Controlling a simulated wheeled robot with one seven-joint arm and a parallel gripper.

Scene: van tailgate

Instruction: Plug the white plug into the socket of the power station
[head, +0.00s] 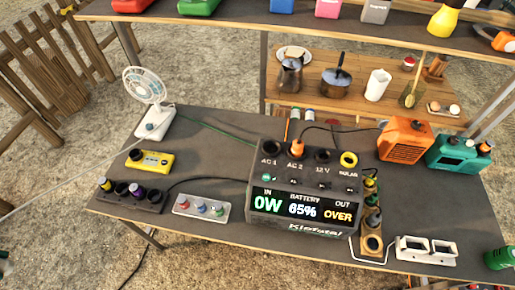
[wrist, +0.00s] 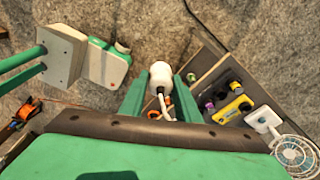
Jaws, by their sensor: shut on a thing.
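The white plug (wrist: 161,72) is between the green fingers of my gripper (wrist: 160,88) in the wrist view; the gripper is shut on it. A pale cord hangs at the plug. The plug's pins cannot be made out. The power station (head: 303,214) is a dark box on the table in the head view. Its display reads IN 0W, BATTERY 65%, OUT OVER. Its top carries sockets labelled AC 1 (head: 270,146), AC 2, 12 V and SOLAR. An orange plug (head: 297,148) stands in AC 2; AC 1 looks empty. My gripper is outside the head view.
On the table (head: 215,128) are a fan (head: 146,88), a yellow device (head: 150,161), a power strip (head: 130,196), a switch panel (head: 201,208), an orange heater (head: 404,140) and a white double-opening frame (head: 426,249). Adapters crowd the station's right side. A shelf (head: 300,31) spans the back.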

